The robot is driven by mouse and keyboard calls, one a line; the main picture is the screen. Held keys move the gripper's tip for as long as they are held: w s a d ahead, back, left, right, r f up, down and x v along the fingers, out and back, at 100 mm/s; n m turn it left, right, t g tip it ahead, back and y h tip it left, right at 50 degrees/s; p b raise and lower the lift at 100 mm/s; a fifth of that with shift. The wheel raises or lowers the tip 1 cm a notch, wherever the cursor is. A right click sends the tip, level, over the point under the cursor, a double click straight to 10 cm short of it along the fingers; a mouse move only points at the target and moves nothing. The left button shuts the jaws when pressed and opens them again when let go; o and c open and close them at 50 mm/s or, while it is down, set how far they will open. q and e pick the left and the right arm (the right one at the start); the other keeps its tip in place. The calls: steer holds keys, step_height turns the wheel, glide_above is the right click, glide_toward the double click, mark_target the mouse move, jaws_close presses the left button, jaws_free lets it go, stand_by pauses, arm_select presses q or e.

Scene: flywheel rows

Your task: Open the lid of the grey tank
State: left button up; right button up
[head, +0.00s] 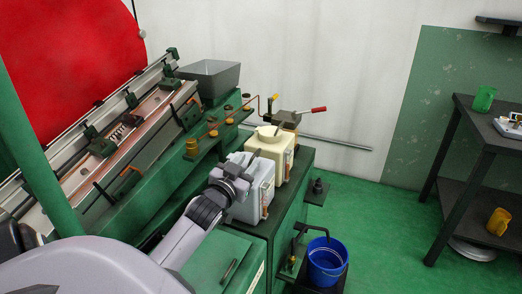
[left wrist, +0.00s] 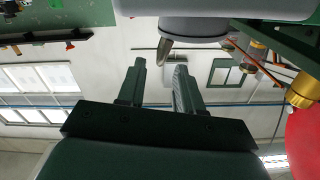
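The grey tank (head: 258,199) is a pale grey box on the green machine bench, in front of a cream tank. My left gripper (head: 236,172) is at its top and hides much of it in the head view. In the left wrist view, which is upside down, a grey tank body (left wrist: 225,8) crosses the top edge. A round grey lid (left wrist: 193,28) with a curved handle (left wrist: 165,50) sits on it. My left gripper (left wrist: 160,75) has its fingers apart, with nothing visibly held between them, close to the handle. My right gripper is not in view.
The cream tank (head: 269,151) stands just behind, with a red-handled lever (head: 312,110) beyond it. A blue bucket (head: 327,261) stands at the bench's right side. A dark table (head: 485,135) is at the far right. Green floor between them is clear.

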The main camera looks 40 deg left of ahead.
mark_target(253, 157)
arm_select(q)
steer(key=shift+x, duration=3.25)
jaws_close()
